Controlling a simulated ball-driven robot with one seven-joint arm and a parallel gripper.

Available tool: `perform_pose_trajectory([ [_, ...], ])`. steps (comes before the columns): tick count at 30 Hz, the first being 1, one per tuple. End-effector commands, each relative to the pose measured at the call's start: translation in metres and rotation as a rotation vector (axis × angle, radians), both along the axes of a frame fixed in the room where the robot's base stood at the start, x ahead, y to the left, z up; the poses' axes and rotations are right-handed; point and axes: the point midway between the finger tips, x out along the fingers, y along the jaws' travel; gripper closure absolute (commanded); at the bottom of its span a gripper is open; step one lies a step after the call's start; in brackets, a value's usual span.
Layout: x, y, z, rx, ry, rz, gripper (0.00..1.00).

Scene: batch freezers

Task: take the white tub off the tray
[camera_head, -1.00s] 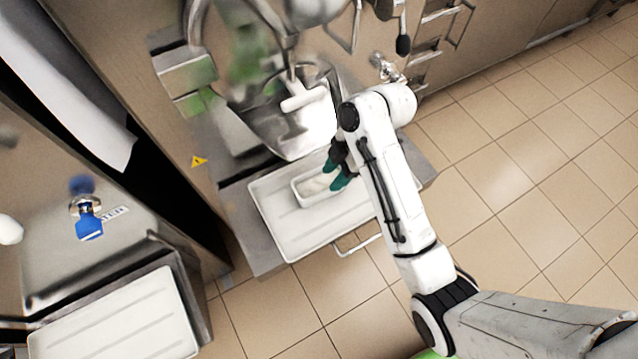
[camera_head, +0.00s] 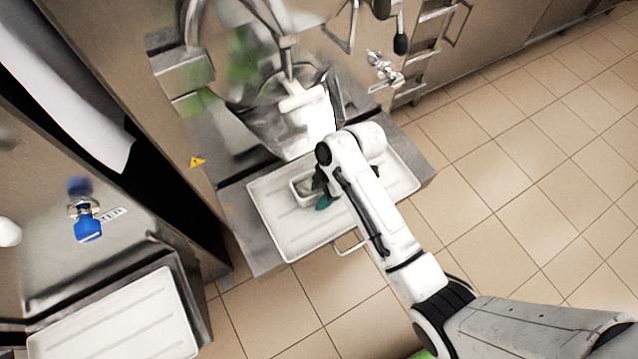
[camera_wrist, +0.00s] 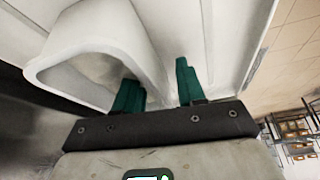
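The white tub (camera_head: 297,190) sits on the white tray (camera_head: 274,222) in the head view, partly hidden by my gripper (camera_head: 320,190). In the wrist view the tub (camera_wrist: 100,30) fills the upper left, with its open top facing the camera. My gripper (camera_wrist: 158,88) has two green fingers, set apart. The left finger overlaps the tub's opening and the right finger is outside the tub. One tub wall lies between them, with a gap visible beside the right finger. Whether the left finger touches the wall cannot be told.
A batch freezer's metal spout and bowl (camera_head: 285,120) stand just behind the tray. Another white tray (camera_head: 120,325) lies at the lower left. Tiled floor (camera_head: 520,190) is open on the right.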

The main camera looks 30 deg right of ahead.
Motion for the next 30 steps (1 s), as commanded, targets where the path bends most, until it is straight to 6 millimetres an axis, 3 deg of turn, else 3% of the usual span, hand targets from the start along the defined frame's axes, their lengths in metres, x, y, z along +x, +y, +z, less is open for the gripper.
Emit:
perform_pose_trajectory([
  [18,-0.0002,0.0,-0.004,0.0,0.001,0.0,0.62],
  [30,-0.0003,0.0,-0.004,0.0,0.001,-0.001,1.0],
])
